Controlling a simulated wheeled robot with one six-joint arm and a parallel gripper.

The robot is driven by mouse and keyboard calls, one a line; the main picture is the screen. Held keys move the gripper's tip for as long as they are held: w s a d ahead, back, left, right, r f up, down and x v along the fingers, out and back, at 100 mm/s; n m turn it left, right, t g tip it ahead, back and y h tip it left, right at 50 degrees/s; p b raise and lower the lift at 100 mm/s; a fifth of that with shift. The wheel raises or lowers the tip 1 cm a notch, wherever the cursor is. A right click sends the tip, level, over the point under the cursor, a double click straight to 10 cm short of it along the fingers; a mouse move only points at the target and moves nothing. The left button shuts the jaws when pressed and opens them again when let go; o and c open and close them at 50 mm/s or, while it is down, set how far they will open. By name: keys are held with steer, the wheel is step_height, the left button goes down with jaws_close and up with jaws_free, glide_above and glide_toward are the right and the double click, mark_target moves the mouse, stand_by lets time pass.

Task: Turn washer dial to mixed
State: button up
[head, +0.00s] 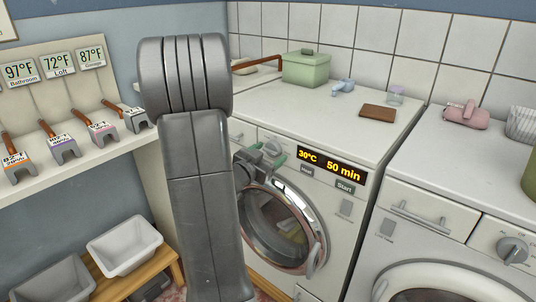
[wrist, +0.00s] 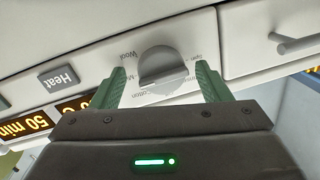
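The washer dial (wrist: 160,68) is a grey round knob on the white front panel in the wrist view. Small labels ring it; "Wool" and "Cotton" can be read, others are partly hidden or blurred. I cannot tell which label the dial points to. My gripper (wrist: 162,86) is open, with one green finger on each side of the dial and a visible gap to it. In the head view my gripper (head: 265,155) is at the upper front of the washer (head: 345,235), and the dial (head: 272,148) is partly hidden behind it.
The washer display (head: 331,165) reads 30°C and 50 min, with Heat and Start buttons below it. A drawer handle (wrist: 297,43) sticks out beside the dial. The round door (head: 283,228) is below. A second machine (head: 455,220) stands to the right. A green box (head: 306,69) sits on top.

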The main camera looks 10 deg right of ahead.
steer(key=v, duration=1.3)
steer(key=shift+s+a+p, duration=0.25)
steer(key=shift+s+p, duration=0.05)
steer(key=shift+p, duration=0.05)
steer(key=shift+d, duration=0.1)
steer(key=x, duration=1.3)
steer(key=shift+w+d+b, duration=0.15)
steer(key=shift+w+b, duration=0.2)
steer(key=shift+r, duration=0.1)
